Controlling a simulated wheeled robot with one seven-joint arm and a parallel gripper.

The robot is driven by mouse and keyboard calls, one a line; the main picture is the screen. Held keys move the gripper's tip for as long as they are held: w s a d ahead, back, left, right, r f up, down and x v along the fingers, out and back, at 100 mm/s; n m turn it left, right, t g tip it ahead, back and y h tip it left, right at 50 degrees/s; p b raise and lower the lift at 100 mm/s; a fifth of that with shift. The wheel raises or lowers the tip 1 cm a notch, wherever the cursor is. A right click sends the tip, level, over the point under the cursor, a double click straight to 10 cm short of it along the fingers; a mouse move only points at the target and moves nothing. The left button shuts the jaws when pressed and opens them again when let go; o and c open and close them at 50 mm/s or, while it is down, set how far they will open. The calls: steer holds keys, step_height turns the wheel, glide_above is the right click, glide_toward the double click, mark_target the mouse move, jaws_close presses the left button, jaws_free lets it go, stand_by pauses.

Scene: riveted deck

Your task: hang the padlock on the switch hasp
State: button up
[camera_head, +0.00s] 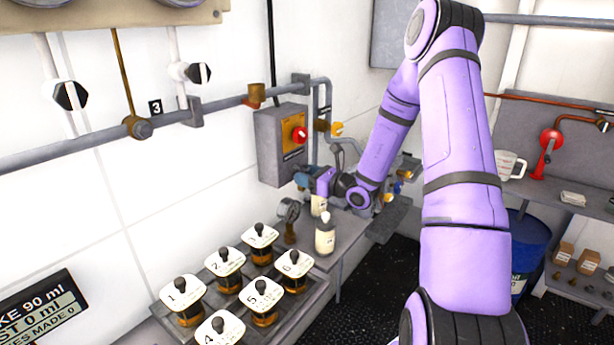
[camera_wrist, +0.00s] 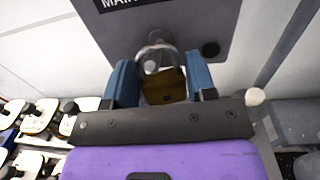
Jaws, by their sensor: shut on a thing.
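A brass padlock (camera_wrist: 165,88) with a silver shackle sits between the blue fingers of my gripper (camera_wrist: 160,73) in the wrist view. My gripper is shut on its body, and the shackle points up in the picture towards a grey panel (camera_wrist: 185,28). The grey switch box (camera_head: 268,148) with a red knob (camera_head: 299,134) is on the wall in the head view. My gripper (camera_head: 303,181) is low beside the box's lower right. The padlock is too small to make out there. I cannot make out the hasp clearly, or whether the shackle touches it.
Pipes run along the wall near the box. A blue drum (camera_head: 527,250) stands right.

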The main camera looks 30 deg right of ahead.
steer(key=o, duration=1.1)
steer(key=v, duration=1)
steer(key=shift+s, duration=0.4)
steer(key=shift+d, duration=0.1)
